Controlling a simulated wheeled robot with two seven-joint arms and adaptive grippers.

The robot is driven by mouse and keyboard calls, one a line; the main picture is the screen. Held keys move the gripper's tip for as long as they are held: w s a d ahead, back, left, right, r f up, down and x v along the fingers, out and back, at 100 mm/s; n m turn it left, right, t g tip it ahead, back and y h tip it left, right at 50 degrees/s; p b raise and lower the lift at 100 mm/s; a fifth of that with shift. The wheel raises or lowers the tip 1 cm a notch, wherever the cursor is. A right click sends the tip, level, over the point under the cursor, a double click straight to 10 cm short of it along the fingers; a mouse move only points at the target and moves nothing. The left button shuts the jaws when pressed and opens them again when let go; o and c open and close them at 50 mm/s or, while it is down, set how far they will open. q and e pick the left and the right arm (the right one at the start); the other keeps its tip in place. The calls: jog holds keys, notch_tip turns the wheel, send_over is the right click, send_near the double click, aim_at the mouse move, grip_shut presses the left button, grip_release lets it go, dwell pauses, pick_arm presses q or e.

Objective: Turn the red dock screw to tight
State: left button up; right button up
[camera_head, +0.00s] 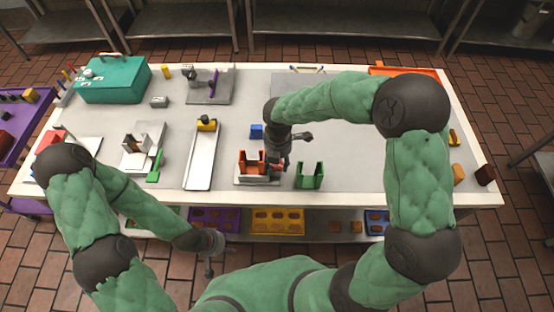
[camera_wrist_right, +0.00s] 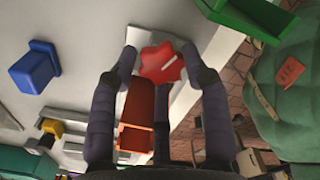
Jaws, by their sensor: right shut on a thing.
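The red dock (camera_head: 250,164) stands on a light plate near the table's front edge, at the middle. Its red screw knob (camera_wrist_right: 161,64), with a pale line on it, shows in the right wrist view beside the red dock block (camera_wrist_right: 137,112). My right gripper (camera_wrist_right: 160,60) is shut on the knob, a fingertip on each side; in the head view the gripper (camera_head: 277,163) reaches down at the dock's right side and covers the knob. My left gripper (camera_head: 210,268) is low in front of the table, away from the dock; its finger opening is unclear.
A green dock (camera_head: 310,178) stands just right of the red one, and a blue block (camera_head: 256,131) sits behind it. A metal tray (camera_head: 202,157) with a yellow piece lies left. A teal box (camera_head: 115,80) is at the back left. The table's right-centre is fairly clear.

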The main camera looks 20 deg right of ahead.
jog(key=shift+w+d+r, duration=0.2)
jog(key=shift+w+d, duration=0.05)
jog(key=o, duration=1.1)
jog(key=shift+d+f, duration=0.1)
jog(key=shift+d, duration=0.05)
jog(key=shift+s, duration=0.15)
jog(key=shift+f, duration=0.1)
jog(key=shift+a, duration=0.2)
jog(key=shift+d+r, duration=0.1)
jog(key=shift+r, duration=4)
